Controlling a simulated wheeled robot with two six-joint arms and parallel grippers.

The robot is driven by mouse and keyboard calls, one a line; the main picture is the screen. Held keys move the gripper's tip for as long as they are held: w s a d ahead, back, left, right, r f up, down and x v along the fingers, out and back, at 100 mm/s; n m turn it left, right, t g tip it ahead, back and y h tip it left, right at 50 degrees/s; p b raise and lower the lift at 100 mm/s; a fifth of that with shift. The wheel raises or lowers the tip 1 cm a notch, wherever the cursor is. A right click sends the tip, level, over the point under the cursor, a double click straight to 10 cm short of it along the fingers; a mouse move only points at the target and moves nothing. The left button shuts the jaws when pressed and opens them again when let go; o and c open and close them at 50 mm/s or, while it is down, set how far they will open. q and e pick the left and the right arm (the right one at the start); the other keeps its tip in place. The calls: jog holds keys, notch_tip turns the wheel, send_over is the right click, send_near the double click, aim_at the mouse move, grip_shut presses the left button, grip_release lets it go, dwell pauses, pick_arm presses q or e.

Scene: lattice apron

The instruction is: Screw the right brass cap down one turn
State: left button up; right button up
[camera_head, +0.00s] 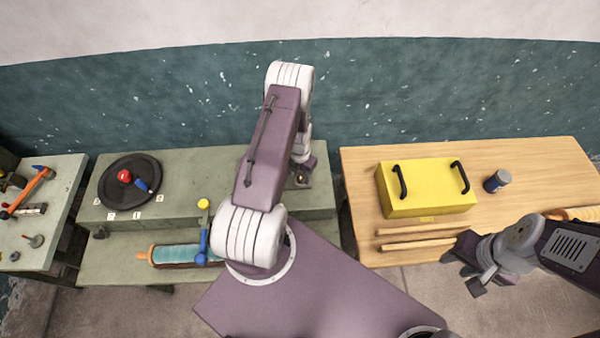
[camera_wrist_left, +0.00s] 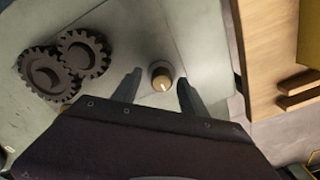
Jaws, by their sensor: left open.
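One brass cap (camera_wrist_left: 162,79) shows in the left wrist view, on the pale green bench top, with a light mark on its top. In the head view a small brass spot (camera_head: 301,178) shows beside my left gripper (camera_head: 305,167), partly hidden by it. In the left wrist view my left gripper (camera_wrist_left: 158,84) is open, one finger on each side of the cap with a gap on both sides. No other brass cap is visible; my left arm covers part of that bench. My right gripper (camera_head: 470,268) is at the front edge of the wooden table, away from the cap.
Two dark gears (camera_wrist_left: 65,66) lie left of the cap. The green bench (camera_head: 195,175) also carries a black round dial (camera_head: 117,190).

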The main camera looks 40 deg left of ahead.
pick_arm(q)
jog(key=shift+f, duration=0.25)
jog(key=shift+w+d, duration=0.1)
jog(key=shift+d, duration=0.15)
jog(key=shift+c, duration=0.3)
jog(key=shift+a, duration=0.1)
grip_shut()
jog(key=shift+f, duration=0.1)
